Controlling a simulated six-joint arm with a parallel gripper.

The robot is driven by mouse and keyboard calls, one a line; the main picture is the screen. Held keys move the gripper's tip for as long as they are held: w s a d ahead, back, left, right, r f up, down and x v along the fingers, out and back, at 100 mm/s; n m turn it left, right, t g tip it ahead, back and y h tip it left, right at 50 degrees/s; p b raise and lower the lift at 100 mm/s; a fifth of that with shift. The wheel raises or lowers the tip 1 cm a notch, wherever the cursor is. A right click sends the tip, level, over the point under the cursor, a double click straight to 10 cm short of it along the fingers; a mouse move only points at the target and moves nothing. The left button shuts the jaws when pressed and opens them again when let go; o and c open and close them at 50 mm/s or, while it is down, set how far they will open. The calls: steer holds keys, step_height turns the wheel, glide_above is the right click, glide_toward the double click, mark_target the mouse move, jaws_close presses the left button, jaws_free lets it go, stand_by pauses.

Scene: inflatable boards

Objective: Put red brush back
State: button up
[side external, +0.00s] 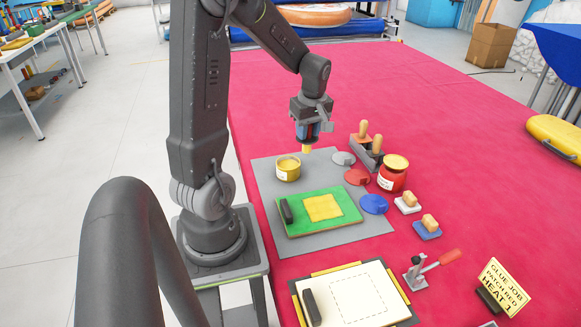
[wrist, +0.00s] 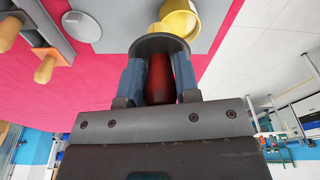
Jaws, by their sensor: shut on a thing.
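My gripper (side external: 307,132) is shut on the red brush, pointing down above the grey mat (side external: 265,210). The brush's red handle (wrist: 185,75) shows between the blue fingers in the wrist view, and a yellow tip (side external: 306,149) hangs below the gripper in the side view. The tip is above and apart from the mat, just right of and behind a yellow tin (side external: 288,174). A grey rack (side external: 362,154) with two wooden handles (side external: 364,132) stands to the right; the handles also show at left in the wrist view (wrist: 47,66). The rack's slots are not clear.
Grey, red (side external: 355,177) and blue (side external: 374,204) discs lie along the mat's right side. A red tin (side external: 391,179) stands beyond them. A green board (side external: 345,205) with a yellow patch lies in front. Two wooden-topped blocks, a red-handled clamp (side external: 440,261) and a sign sit farther right.

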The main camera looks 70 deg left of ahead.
steer(key=s+a+n, duration=0.2)
steer(key=s+a, duration=0.2)
steer(key=a, duration=0.1)
steer(key=shift+d+f, duration=0.1)
steer(key=shift+f, duration=3.55)
steer(key=shift+f, duration=0.1)
steer(key=o, duration=1)
steer(key=shift+c, duration=0.2)
